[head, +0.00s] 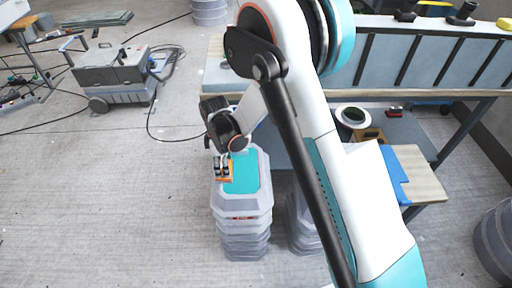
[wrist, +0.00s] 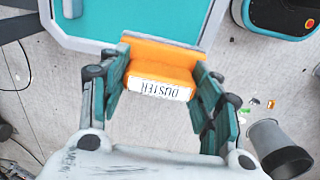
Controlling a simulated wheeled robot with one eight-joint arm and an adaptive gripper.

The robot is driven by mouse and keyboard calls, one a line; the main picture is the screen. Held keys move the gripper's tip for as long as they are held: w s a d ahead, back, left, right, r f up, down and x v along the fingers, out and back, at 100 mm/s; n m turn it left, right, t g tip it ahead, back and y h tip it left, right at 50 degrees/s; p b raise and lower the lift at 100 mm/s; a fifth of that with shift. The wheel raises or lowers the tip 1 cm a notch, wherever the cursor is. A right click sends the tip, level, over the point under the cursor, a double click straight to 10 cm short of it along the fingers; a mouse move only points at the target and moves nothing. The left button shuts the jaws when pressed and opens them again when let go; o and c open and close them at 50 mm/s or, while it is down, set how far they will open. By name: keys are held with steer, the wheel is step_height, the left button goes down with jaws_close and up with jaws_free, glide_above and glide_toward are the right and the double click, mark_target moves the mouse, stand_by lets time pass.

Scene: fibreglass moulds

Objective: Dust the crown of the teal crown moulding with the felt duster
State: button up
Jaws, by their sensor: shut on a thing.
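The teal crown moulding (head: 248,172) is a flat teal panel with a pale rim, on top of a stack of grey crates. It also fills the upper part of the wrist view (wrist: 155,17). The felt duster (wrist: 160,68) is an orange block with a white label reading DUSTER. My gripper (wrist: 162,88) is shut on the duster, one teal finger at each side. In the head view the duster (head: 227,177) overlaps the left part of the teal panel. I cannot tell whether it touches the panel.
The crate stack (head: 241,225) stands on open concrete floor, with another stack (head: 303,225) to its right. A workbench (head: 380,95) runs behind, with a lower wooden board (head: 420,172). A grey wheeled machine (head: 115,75) with a hose stands at the far left.

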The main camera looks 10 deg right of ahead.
steer(key=shift+r+p, duration=0.45)
steer(key=shift+r, duration=0.8)
